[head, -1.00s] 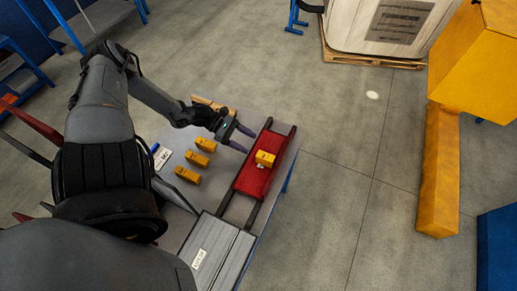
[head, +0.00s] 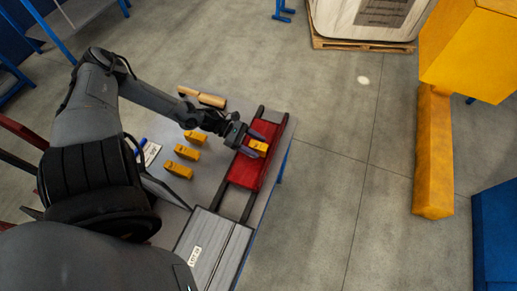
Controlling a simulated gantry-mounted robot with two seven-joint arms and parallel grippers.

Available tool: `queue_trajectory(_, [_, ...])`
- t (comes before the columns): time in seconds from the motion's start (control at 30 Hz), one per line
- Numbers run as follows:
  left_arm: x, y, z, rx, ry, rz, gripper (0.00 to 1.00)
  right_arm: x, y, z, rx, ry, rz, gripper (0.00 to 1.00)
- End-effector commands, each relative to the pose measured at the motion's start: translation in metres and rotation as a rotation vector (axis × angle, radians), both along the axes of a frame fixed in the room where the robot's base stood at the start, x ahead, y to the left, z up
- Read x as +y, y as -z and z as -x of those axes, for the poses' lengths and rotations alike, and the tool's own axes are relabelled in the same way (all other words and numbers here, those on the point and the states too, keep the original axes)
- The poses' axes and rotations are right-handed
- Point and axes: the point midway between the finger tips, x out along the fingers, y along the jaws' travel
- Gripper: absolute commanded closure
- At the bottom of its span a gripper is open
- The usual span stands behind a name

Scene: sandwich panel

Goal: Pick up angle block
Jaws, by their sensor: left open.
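A small yellow angle block (head: 260,147) lies on the red panel (head: 246,174) on the workbench. My left gripper (head: 256,143) is open over the panel, with its two fingers on either side of this block. Part of the block is hidden by the fingers, and I cannot tell whether they touch it. Several more yellow angle blocks (head: 187,153) lie in a row on the grey bench top, left of the panel. My right gripper is not in view.
The red panel sits between two dark rails (head: 276,150). A grey case (head: 213,250) with a white label is at the bench's near end. Tan cylinders (head: 211,100) lie at the far edge. A blue marker and a white label lie on the left.

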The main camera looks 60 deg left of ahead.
Motion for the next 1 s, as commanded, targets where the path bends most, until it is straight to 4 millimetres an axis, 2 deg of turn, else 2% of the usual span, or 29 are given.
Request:
queue_trajectory(0.13, [-0.0095,0.0058,-0.0087,-0.001,0.0,0.001,0.36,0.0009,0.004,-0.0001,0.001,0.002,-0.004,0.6])
queue_trajectory(0.43, [-0.0112,0.0067,-0.0098,0.002,0.001,0.0,0.36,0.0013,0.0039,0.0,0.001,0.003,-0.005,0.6])
queue_trajectory(0.8, [-0.0111,0.0067,-0.0097,0.002,0.001,0.0,0.93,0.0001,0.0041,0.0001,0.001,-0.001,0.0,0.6])
queue_trajectory(0.87, [-0.0111,0.0065,-0.0099,0.0,0.001,0.0,1.0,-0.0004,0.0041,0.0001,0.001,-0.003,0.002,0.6])
queue_trajectory(1.0, [-0.0111,0.0063,-0.0098,0.0,0.001,0.0,1.0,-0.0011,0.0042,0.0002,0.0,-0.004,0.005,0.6])
